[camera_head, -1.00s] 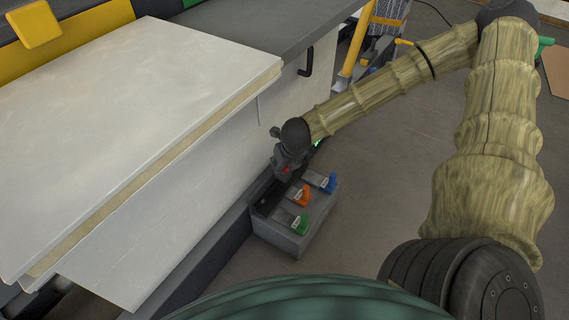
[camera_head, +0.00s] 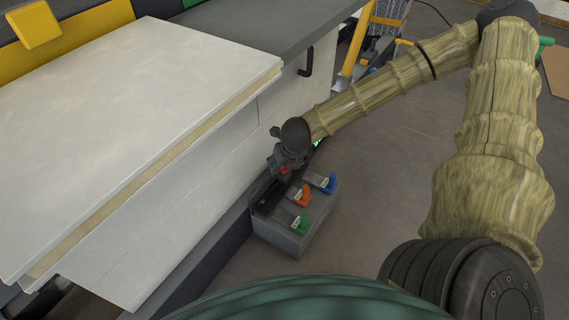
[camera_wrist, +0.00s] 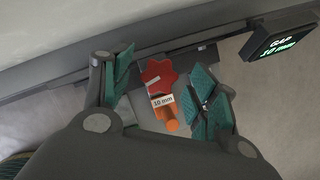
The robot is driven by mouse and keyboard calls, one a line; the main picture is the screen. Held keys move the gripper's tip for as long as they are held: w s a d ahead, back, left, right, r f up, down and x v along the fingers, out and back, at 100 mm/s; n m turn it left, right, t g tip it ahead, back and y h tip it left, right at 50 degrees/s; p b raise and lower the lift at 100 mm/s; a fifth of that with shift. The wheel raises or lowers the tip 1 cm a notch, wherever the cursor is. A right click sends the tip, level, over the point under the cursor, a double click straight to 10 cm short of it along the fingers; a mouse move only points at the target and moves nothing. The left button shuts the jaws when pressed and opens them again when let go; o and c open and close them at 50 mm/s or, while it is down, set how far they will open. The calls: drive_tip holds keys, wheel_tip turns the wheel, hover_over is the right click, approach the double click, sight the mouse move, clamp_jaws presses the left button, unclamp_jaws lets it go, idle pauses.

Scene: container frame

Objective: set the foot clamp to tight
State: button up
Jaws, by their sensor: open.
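A grey box (camera_head: 283,239) on the floor, beside the foot of the panel, carries a blue lever (camera_head: 329,184), an orange lever (camera_head: 303,196) and a green lever (camera_head: 301,225). I cannot tell from a label which part is the foot clamp. A red star-shaped knob (camera_wrist: 160,76) shows between my fingers in the wrist view, with a "10 mm" label (camera_wrist: 162,101) and an orange lever end (camera_wrist: 172,125) near it. My gripper (camera_wrist: 163,84) is open, its teal-padded fingers on either side of the knob. I cannot tell whether they touch it.
A black display (camera_wrist: 279,35) reads "GAP 10 mm". A large pale panel (camera_head: 130,110) and bench (camera_head: 250,35) stand left of my arm, with a black handle (camera_head: 306,62) on the front. The floor (camera_head: 385,190) right of the box is clear.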

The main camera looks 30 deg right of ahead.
drive_tip(key=v, duration=1.1)
drive_tip(key=shift+r, duration=0.35)
idle(0.5)
